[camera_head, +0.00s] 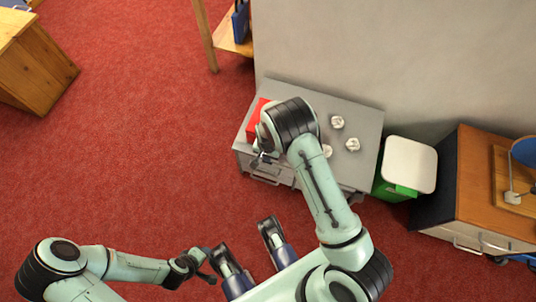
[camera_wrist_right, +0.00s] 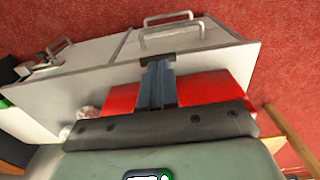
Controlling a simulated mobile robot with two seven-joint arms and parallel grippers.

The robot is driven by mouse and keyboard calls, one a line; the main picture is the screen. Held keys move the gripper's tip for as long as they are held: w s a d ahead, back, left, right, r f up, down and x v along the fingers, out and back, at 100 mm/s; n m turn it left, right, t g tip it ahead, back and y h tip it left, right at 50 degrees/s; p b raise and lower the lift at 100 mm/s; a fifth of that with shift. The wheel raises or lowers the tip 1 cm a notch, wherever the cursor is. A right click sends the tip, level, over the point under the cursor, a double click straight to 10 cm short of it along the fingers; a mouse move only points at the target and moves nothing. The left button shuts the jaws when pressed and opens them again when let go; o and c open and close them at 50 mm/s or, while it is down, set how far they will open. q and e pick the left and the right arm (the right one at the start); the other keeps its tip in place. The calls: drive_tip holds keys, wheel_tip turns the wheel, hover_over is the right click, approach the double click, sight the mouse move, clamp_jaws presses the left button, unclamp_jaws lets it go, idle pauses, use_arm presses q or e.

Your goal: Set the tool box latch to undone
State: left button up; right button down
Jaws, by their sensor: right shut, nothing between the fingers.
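The red tool box (camera_head: 254,122) sits on the left end of the grey cabinet top, partly hidden behind my right arm. In the right wrist view, the red tool box (camera_wrist_right: 208,88) shows on both sides of my fingers. I cannot make out its latch in either view. My right gripper (camera_head: 261,160) is at the front of the tool box, near the cabinet's front edge. In the right wrist view, my right gripper (camera_wrist_right: 158,64) is shut and empty, across the middle of the box. My left gripper (camera_head: 207,277) is low over the floor, away from the cabinet; its jaws are unclear.
The grey cabinet (camera_head: 355,112) stands against a wall and has drawers with bar handles (camera_wrist_right: 172,26). Several crumpled white balls (camera_head: 337,122) lie on its top. A green bin (camera_head: 396,190) and a wooden cabinet (camera_head: 477,160) stand to the right. Red carpet (camera_head: 140,150) is clear at left.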

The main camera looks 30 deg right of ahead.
drive_tip(key=shift+s+a+f, duration=0.55)
drive_tip(key=shift+a+f, duration=0.1)
drive_tip(key=shift+f, duration=0.25)
drive_tip(key=shift+r, duration=0.1)
use_arm(q)
drive_tip(key=s+d+r+g+h+p, duration=0.1)
drive_tip(key=s+d+r+g+p, duration=0.1)
drive_tip(key=s+r+p, duration=0.3)
drive_tip(key=shift+s+d+r, duration=0.2)
drive_tip(key=shift+s+r, duration=0.2)
drive_tip(key=shift+r, duration=0.2)
use_arm(e)
wheel_tip(320, 180, up, 15)
drive_tip(key=shift+w+d, duration=0.15)
